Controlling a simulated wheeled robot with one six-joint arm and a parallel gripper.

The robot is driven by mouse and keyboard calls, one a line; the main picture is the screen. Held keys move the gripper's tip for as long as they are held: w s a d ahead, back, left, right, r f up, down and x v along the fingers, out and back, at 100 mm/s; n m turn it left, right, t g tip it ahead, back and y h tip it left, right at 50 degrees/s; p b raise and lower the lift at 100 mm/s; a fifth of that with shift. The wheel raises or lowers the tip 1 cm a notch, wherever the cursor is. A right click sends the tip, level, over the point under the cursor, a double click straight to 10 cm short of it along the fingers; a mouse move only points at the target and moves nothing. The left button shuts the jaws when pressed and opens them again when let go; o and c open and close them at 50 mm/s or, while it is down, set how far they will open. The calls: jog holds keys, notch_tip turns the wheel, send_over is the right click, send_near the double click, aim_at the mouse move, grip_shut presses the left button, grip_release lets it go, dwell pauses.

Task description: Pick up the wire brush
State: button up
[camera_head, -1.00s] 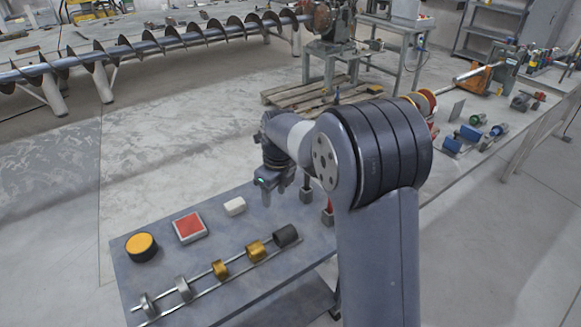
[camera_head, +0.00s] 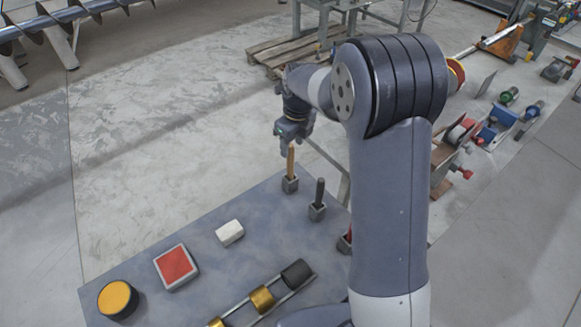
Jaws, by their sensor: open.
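A tan handle (camera_head: 291,163) stands upright in a small grey holder on the table's far edge. A dark handle (camera_head: 319,192) stands in a second holder nearer to me. Only handles show, so I cannot tell which one is the wire brush. My gripper (camera_head: 292,142) is open and points down, at or just above the top of the tan handle in the picture. I cannot tell whether it touches the handle or whether the handle is between its fingers.
The blue-grey table (camera_head: 215,275) also bears a yellow-topped round button (camera_head: 117,297), a red square pad (camera_head: 175,266), a white block (camera_head: 229,232) and collars on rods (camera_head: 262,298). A third holder (camera_head: 345,240) is partly behind my arm.

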aim_at(290, 157)
jog(key=shift+w+a+f+p, duration=0.1)
jog(key=shift+w+f+p, duration=0.05)
jog(key=shift+f, duration=1)
jog(key=shift+w+a+f+p, duration=0.1)
jog(key=shift+w+f+p, duration=0.1)
jog(key=shift+f, duration=1)
jog(key=shift+w+a+f+p, duration=0.1)
jog(key=shift+w+f+p, duration=0.05)
jog(key=shift+f, duration=1)
grip_shut()
